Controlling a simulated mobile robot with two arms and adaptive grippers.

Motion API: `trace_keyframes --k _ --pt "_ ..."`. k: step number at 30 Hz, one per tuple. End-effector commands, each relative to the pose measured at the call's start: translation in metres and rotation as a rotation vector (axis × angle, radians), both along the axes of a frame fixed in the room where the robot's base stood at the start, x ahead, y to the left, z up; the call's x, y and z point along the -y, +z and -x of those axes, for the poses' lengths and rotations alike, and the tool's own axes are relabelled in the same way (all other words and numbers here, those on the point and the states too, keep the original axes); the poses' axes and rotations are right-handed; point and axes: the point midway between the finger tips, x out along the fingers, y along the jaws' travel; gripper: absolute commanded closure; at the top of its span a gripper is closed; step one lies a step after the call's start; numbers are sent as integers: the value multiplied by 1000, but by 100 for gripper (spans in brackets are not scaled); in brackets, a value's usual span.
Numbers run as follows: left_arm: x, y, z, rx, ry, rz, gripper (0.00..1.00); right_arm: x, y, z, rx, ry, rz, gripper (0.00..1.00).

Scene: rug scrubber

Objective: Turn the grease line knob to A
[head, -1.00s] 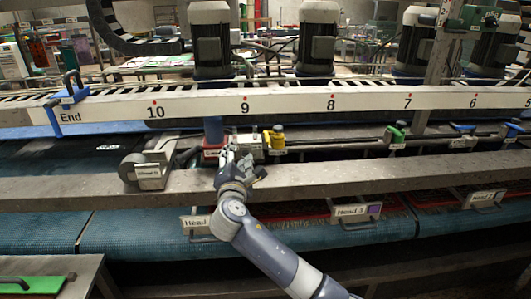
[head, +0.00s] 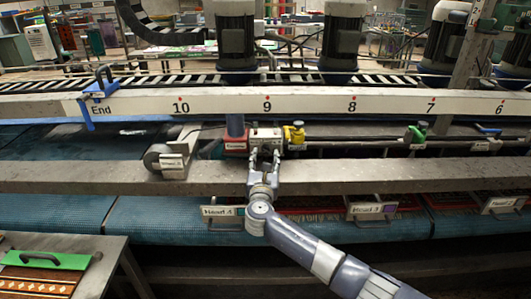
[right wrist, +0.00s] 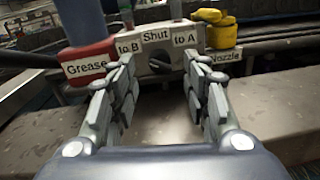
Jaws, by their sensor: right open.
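The grease line knob (right wrist: 159,64) is a small dark round knob on a pale block (head: 265,139) behind the beam. In the right wrist view the block's labels read "to B" at left, "Shut" at top and "to A" at right. My right gripper (right wrist: 162,92) is open and empty, its two fingers either side of the knob in that view, with the knob ahead of the tips. In the head view the right gripper (head: 264,157) reaches over the beam just in front of the block. The knob's exact pointing direction is hard to tell. My left gripper is out of view.
A red box labelled "Grease" (right wrist: 90,64) with a blue cylinder stands left of the block. A yellow part (right wrist: 222,33) with a "Nozzle" label is at right. The grey beam (head: 420,172) runs across in front. A side table (head: 105,250) stands at lower left.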

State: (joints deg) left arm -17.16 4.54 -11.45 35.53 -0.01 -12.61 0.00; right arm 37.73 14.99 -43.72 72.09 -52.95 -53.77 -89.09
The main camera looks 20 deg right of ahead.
Motion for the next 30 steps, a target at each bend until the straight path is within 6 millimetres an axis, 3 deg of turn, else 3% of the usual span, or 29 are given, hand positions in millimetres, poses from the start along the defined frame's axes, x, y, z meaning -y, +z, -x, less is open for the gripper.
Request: trace_keyframes --k 9,20,26,30 --pt "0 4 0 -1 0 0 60 9 1 -25 1 0 0 57" --pt "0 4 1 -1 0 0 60 10 0 -28 1 1 -1 57" --pt "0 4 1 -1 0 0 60 10 0 -28 1 1 -1 100" --pt "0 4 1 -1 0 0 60 10 0 -28 1 1 -1 100"
